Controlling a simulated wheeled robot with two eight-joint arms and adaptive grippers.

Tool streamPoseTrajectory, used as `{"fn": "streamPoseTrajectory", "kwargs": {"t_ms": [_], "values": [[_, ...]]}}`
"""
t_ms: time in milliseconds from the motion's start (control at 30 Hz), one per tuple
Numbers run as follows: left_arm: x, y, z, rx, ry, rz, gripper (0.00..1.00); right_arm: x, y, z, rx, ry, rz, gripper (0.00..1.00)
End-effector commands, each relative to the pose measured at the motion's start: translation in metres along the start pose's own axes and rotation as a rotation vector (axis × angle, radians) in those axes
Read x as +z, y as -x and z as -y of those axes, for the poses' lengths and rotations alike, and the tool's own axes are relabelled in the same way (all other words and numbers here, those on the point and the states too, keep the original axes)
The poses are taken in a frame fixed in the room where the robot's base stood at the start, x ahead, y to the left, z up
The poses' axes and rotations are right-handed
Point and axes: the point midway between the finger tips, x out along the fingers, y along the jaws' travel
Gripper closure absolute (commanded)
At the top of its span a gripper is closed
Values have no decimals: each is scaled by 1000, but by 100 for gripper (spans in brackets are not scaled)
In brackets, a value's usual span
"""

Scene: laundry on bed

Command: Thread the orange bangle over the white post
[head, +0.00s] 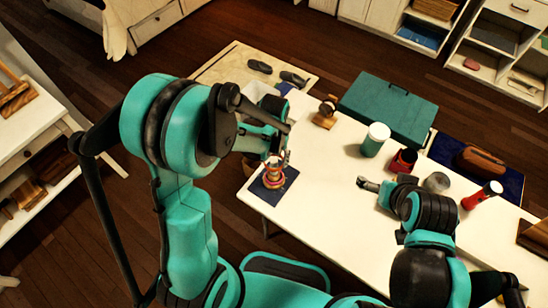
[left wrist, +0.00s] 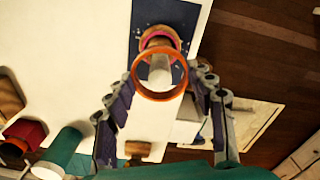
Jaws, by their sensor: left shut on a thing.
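The orange bangle (left wrist: 160,97) is at the fingertips of my left gripper (left wrist: 162,88), which is shut on it. The white post (left wrist: 159,70) shows through the bangle's opening in the left wrist view. I cannot tell whether the bangle is around the post's top or just above it. A pink ring (left wrist: 156,33) lies lower down around the post's base, on a dark blue mat (head: 265,191). In the head view my left gripper (head: 275,158) is right over the mat and partly hides the post. My right gripper (head: 367,184) is over the table's middle; its jaw opening is unclear.
The white table (head: 325,215) is bare between the mat and my right arm. A small wooden stand (head: 325,118), a green-and-white canister (head: 375,140), a red cup (head: 403,161) and a teal case (head: 388,106) stand farther back. The mat lies near the table's left end.

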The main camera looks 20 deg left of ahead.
Motion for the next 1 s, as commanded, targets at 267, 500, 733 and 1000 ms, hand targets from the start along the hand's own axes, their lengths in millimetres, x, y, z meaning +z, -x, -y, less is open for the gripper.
{"fn": "streamPoseTrajectory", "kwargs": {"t_ms": [267,500,733,1000], "values": [[0,0,0,0,0,0,38,0,0,0,0,0,0,4],[0,0,0,0,0,0,22,0,0,0,0,0,0,4],[0,6,0,0,0,0,22,0,0,0,0,0,0,4],[1,57,0,0,0,0,22,0,0,0,0,0,0,4]]}}
